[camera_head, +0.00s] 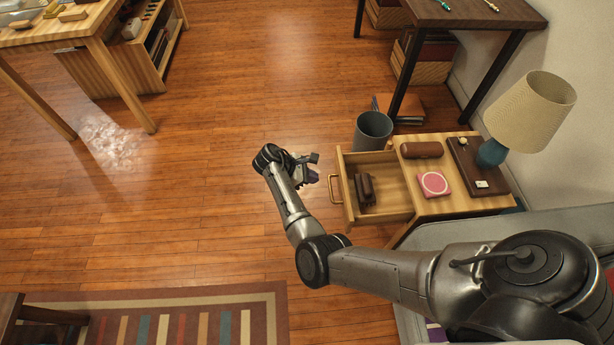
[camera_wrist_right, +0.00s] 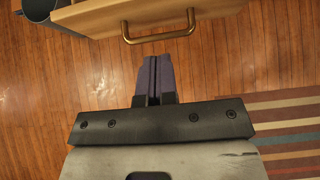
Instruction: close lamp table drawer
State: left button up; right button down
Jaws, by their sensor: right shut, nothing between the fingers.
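The lamp table (camera_head: 462,205) stands at the right in the head view, against the grey sofa. Its drawer (camera_head: 393,203) is pulled well out to the left, and a dark brown object (camera_head: 365,189) lies inside. The drawer has a brass handle (camera_head: 333,188), which also shows in the right wrist view (camera_wrist_right: 158,38) on the pale drawer front (camera_wrist_right: 110,16). My right gripper (camera_head: 312,177) is outside the drawer, just left of the handle. Its fingers (camera_wrist_right: 154,62) are shut and empty, pointing at the handle with a small gap. My left gripper is not in view.
On the table top are a lamp (camera_head: 525,112), a brown case (camera_head: 421,150), a pink box (camera_head: 433,184) and a dark brown flat item (camera_head: 466,160). A grey bin (camera_head: 372,131) stands behind the drawer. The floor to the left is clear, with a striped rug (camera_head: 268,310) at lower left.

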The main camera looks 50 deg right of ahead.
aim_at(342, 185)
jog(key=b+x, duration=0.1)
jog(key=x, duration=0.1)
jog(key=b+x, duration=0.1)
jog(key=x, duration=0.2)
jog(key=r+b+x, duration=0.1)
jog(key=x, duration=0.1)
jog(key=shift+s+d, duration=0.5)
jog(key=shift+s+d+r+b, duration=0.1)
jog(key=shift+s+d+b, duration=0.2)
jog(key=shift+s+d, duration=0.15)
